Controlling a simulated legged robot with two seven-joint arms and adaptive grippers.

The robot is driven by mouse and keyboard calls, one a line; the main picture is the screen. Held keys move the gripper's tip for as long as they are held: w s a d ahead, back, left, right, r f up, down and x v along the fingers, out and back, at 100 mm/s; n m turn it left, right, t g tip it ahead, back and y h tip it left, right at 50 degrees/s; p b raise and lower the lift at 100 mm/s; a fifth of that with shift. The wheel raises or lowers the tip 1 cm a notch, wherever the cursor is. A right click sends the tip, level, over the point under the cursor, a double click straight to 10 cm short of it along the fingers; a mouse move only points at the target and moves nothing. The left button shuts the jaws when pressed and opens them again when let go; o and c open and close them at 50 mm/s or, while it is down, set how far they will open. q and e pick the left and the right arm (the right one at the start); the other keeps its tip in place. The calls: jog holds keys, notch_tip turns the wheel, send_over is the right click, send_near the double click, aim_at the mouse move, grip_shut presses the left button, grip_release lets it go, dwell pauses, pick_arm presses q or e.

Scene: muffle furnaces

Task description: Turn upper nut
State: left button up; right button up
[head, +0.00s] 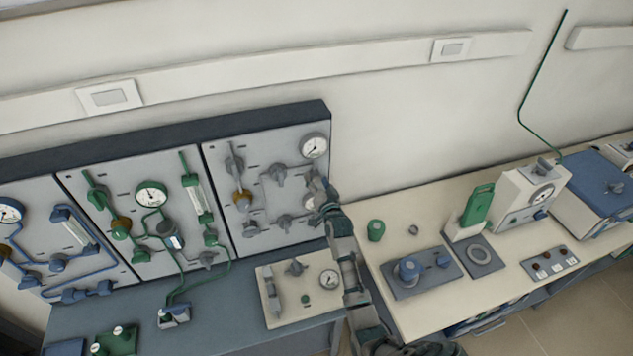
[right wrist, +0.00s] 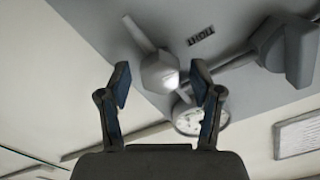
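A silver hexagonal nut (right wrist: 160,72) on a pipe shows in the right wrist view, just beyond and between my fingertips. My right gripper (right wrist: 161,84) is open, with one finger on each side of the nut's line. The fingers look apart from the nut, and nothing is held. In the head view my right gripper (head: 322,188) is at the right side of the rightmost grey panel (head: 252,160), below the round gauge (head: 314,146). It covers the fittings there, so I cannot make out the nut in that view. My left gripper is not in view.
In the right wrist view a grey valve knob (right wrist: 285,50) is right of the nut, and a gauge (right wrist: 187,117) is partly behind the right finger. In the head view a beige plate with a gauge (head: 330,279) lies below, and a beige bench (head: 400,308) stands right.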

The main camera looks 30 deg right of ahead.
jog(key=shift+s+f, duration=0.1)
jog(key=shift+s+a, duration=0.15)
jog(key=shift+s, duration=0.2)
jog(key=v, duration=1.1)
